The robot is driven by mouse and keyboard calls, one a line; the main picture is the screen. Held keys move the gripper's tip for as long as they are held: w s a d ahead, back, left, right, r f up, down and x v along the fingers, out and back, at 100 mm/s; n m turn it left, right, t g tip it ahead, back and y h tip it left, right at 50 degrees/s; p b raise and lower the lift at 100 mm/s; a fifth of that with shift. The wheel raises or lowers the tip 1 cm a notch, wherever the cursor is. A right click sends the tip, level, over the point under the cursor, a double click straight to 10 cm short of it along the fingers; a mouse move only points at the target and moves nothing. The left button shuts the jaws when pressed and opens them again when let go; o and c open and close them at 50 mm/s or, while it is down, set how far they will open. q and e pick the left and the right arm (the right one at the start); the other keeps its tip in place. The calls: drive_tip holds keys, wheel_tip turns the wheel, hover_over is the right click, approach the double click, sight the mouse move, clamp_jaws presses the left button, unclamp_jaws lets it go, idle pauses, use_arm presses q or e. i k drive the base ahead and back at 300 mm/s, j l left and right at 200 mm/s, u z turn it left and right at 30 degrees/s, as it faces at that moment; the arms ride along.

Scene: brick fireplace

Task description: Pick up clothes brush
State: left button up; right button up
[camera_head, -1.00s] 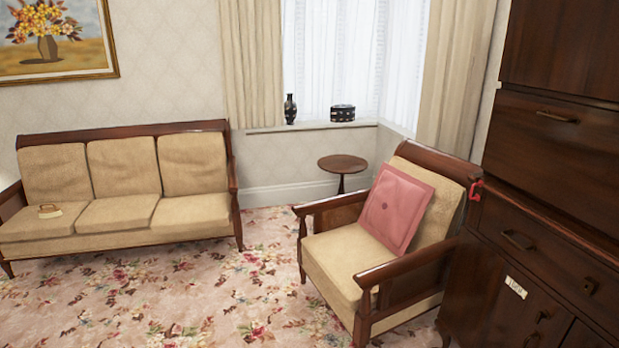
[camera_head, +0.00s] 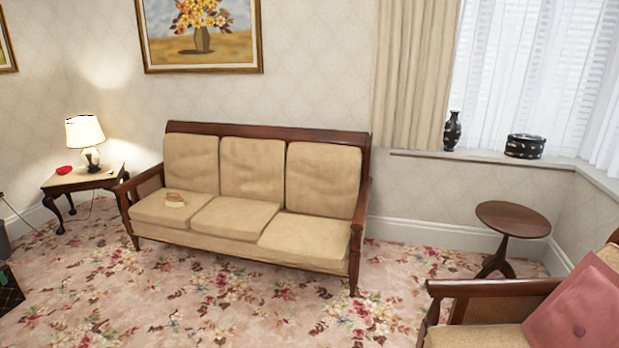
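A small brush-like object (camera_head: 174,200), likely the clothes brush, lies on the left seat cushion of the beige three-seat sofa (camera_head: 268,131). It has a brown top edge and a pale lower part, and is small at this distance. The sofa stands against the far wall, across the carpet from me. Neither of my grippers shows in the head view.
Open flowered carpet (camera_head: 230,300) lies before the sofa. An armchair (camera_head: 470,290) with a pink cushion (camera_head: 582,318) stands at the right front. A round side table (camera_head: 513,218) is behind it. A lamp table (camera_head: 85,180) stands left of the sofa.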

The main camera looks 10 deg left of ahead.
sight(172, 200)
drive_tip(key=i+j+u, duration=0.25)
drive_tip(key=i+u, duration=0.15)
drive_tip(key=i, duration=0.2)
drive_tip(key=i+u, duration=0.45)
drive_tip(key=i, duration=0.15)
drive_tip(key=i+l+u, duration=0.1)
drive_tip(key=i+u, duration=0.3)
drive_tip(key=i, duration=0.2)
drive_tip(key=i+j+z, duration=0.1)
drive_tip(key=i, duration=0.4)
drive_tip(key=i+j, duration=0.2)
drive_tip(key=i, duration=0.35)
drive_tip(key=i+j+z, duration=0.15)
drive_tip(key=i, duration=0.35)
drive_tip(key=i+j, duration=0.25)
drive_tip(key=i, duration=0.3)
drive_tip(key=i+j+z, duration=0.95)
drive_tip(key=k+l, duration=0.05)
drive_tip(key=k, duration=0.05)
